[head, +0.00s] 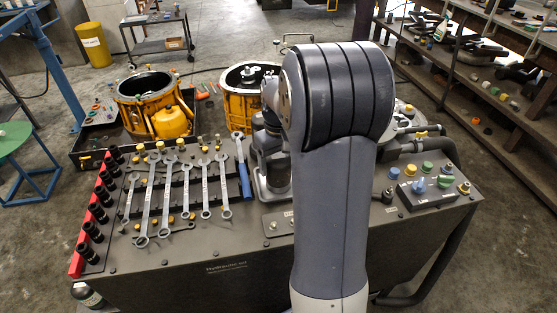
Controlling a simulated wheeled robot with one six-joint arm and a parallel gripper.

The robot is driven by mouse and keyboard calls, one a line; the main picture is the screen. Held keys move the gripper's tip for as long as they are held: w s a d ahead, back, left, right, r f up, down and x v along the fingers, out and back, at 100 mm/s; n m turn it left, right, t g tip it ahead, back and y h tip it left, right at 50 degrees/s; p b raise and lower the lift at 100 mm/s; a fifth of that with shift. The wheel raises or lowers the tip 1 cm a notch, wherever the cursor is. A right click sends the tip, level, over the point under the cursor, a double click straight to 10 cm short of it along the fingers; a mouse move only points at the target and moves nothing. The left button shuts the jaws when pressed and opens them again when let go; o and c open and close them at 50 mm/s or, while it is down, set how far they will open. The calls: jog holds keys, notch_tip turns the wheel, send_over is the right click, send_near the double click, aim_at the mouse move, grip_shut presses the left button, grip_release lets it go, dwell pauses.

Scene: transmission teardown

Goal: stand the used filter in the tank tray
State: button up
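My arm rises through the middle of the head view and hides much of the bench behind it. My gripper is not visible; it seems to be behind the arm. I cannot pick out the used filter for sure; it may be hidden too. A dark, low-walled tray (82,158) at the back left may be the tank tray. An open yellow round housing (142,97) and a yellow rounded container (171,123) stand in its area. A second yellow housing (238,104) with metal parts inside stands behind the bench, partly covered by my arm.
The bench (190,275) carries several wrenches (147,205), a red socket rail (77,262) at its left edge and a control box (432,190) at right. A loaded shelf (500,100) stands at far right. A blue frame (58,70) is at left.

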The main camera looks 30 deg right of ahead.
jog(key=shift+o, duration=0.7)
notch_tip(320, 180, up, 12)
jog(key=shift+r+p, duration=0.15)
jog(key=shift+p, duration=0.15)
